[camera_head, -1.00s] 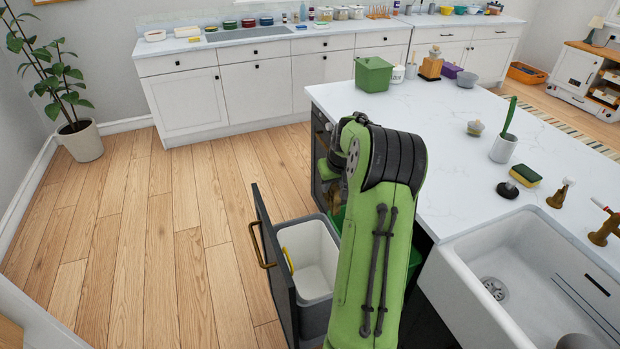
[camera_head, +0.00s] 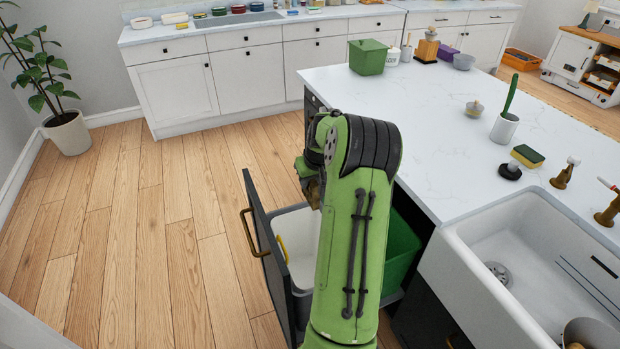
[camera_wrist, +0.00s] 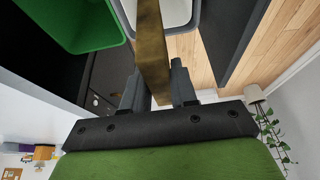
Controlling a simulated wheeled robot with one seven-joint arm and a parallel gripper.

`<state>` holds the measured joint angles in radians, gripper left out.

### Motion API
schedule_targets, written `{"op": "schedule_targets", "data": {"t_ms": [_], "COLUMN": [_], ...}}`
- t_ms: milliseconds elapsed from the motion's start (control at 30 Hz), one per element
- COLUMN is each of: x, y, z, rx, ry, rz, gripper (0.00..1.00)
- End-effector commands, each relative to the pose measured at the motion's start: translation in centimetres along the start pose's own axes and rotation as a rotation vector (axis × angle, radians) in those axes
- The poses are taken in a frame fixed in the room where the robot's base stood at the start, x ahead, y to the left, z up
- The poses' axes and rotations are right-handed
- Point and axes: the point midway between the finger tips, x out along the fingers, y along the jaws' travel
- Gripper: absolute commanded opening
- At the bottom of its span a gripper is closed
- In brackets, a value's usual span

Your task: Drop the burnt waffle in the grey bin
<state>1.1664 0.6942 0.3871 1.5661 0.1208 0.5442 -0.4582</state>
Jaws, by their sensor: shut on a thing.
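My gripper (camera_wrist: 156,84) is shut on a flat brown thing, taken to be the burnt waffle (camera_wrist: 151,40), seen nearly edge-on between the two dark fingers in the wrist view. In the head view my green arm hides most of the gripper and the waffle. The grey bin (camera_head: 296,236), with a pale inside and a yellow strip, stands in the pulled-out drawer, partly behind my arm. Its rim and pale inside also show at the top of the wrist view (camera_wrist: 172,12), beyond the waffle. The waffle is held above bin height; the exact gap cannot be told.
A green bin (camera_head: 402,248) stands right of the grey bin in the same drawer. The dark drawer front (camera_head: 265,245) with its brass handle is on the left. The white island counter (camera_head: 440,150) and sink (camera_head: 540,260) are to the right. Open wooden floor lies left.

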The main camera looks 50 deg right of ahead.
Motion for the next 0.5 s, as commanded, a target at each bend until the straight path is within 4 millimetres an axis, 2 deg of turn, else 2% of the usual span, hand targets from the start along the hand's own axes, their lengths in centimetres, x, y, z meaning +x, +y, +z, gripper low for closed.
{"op": "schedule_targets", "data": {"t_ms": [33,200,233,500], "x": [-0.09,-0.10,-0.10,-0.25], "y": [-0.01,-0.02,-0.02,-0.01], "z": [-0.06,-0.07,-0.07,-0.07], "rx": [0.000,0.000,0.000,0.000], "ry": [0.001,0.001,0.001,0.001], "rz": [0.000,0.000,0.000,0.000], "gripper": [0.29,0.55,0.57,0.57]}}
